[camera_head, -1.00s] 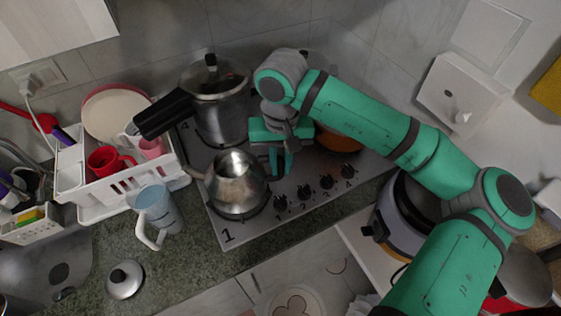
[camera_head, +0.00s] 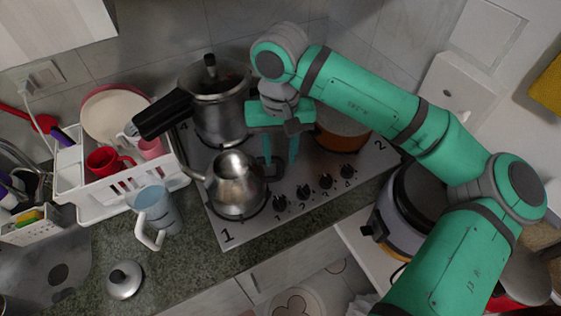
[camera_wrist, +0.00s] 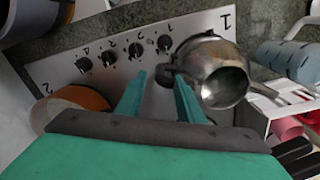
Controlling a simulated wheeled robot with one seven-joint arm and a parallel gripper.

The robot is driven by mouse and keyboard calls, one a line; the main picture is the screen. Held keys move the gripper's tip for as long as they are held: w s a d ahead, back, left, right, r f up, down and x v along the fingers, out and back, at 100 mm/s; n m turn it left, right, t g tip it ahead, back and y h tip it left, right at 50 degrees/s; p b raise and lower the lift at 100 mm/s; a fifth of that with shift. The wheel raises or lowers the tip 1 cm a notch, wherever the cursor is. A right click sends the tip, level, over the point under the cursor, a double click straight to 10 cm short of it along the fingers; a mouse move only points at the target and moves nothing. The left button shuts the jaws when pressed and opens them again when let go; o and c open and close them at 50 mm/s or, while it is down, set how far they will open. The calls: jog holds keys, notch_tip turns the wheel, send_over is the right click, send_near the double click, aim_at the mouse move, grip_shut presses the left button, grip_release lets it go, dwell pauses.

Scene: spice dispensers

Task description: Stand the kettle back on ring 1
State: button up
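The steel kettle (camera_head: 237,188) stands upright at ring 1 (camera_head: 222,214), the front-left ring by the printed 1. Its spout points left and its top looks open. Its dark handle (camera_head: 268,168) sticks out to the right. My gripper (camera_head: 281,160) is just right of the kettle, with its fingers spread apart, one on each side of the handle's end. In the wrist view the kettle (camera_wrist: 213,70) is right of the fingertips (camera_wrist: 158,82), with the handle's end by the gap. Contact with the handle cannot be told. The kettle's underside is hidden.
A pressure cooker (camera_head: 220,103) stands behind the kettle, its long handle reaching left. An orange pot (camera_head: 342,135) is right of my gripper. A dish rack (camera_head: 92,196), a blue mug (camera_head: 155,212) and a lid (camera_head: 124,279) lie to the left. Knobs (camera_head: 304,192) line the hob's front.

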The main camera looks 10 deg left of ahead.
jog(key=shift+r, duration=2)
